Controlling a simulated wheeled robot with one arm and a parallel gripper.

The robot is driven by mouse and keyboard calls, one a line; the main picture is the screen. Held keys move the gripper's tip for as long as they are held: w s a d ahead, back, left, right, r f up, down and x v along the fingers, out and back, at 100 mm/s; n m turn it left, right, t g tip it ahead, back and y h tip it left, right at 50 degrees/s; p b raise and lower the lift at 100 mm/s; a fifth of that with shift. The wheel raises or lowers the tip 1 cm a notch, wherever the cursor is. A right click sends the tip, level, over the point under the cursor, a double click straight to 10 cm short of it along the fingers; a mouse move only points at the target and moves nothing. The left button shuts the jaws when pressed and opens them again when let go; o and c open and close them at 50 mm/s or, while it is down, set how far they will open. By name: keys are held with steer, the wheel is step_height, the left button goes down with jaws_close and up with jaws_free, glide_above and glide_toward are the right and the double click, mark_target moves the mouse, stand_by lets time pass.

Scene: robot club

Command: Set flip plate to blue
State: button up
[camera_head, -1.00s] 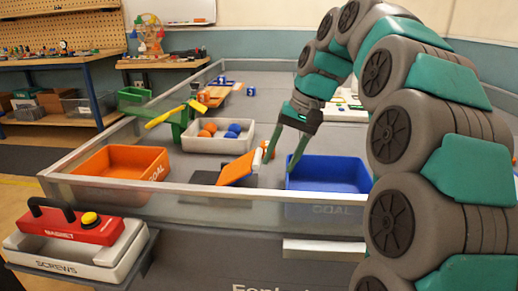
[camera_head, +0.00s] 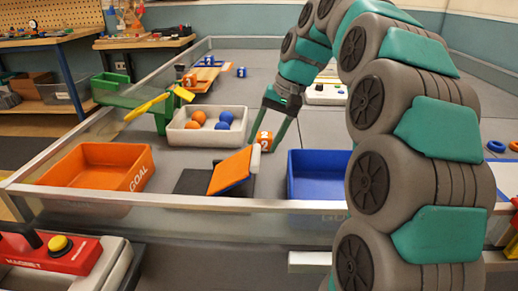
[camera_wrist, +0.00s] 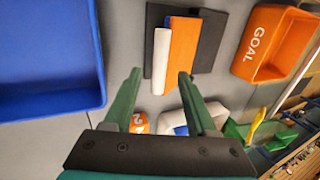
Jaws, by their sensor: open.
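The flip plate (camera_head: 231,171) stands tilted on a dark base (camera_head: 193,181), between the orange and blue bins, with its orange face towards the head camera. In the wrist view the orange plate (camera_wrist: 183,50) shows beside a pale strip (camera_wrist: 160,60) along one edge. My gripper (camera_head: 266,138) is open and empty, beyond and to the right of the plate in the head view. In the wrist view my gripper's fingertips (camera_wrist: 159,74) lie just below the plate, apart from it as far as I can tell.
An orange goal bin (camera_head: 140,178) is left and a blue bin (camera_head: 320,193) right of the plate. A numbered orange cube (camera_head: 263,137) lies near my fingers. A white tray (camera_head: 190,137) holds orange and blue balls. A clear wall (camera_head: 170,202) edges the table.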

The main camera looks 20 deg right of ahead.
mark_target(257, 154)
steer(key=shift+x, duration=1.85)
steer(key=shift+s, duration=0.1)
jaws_close()
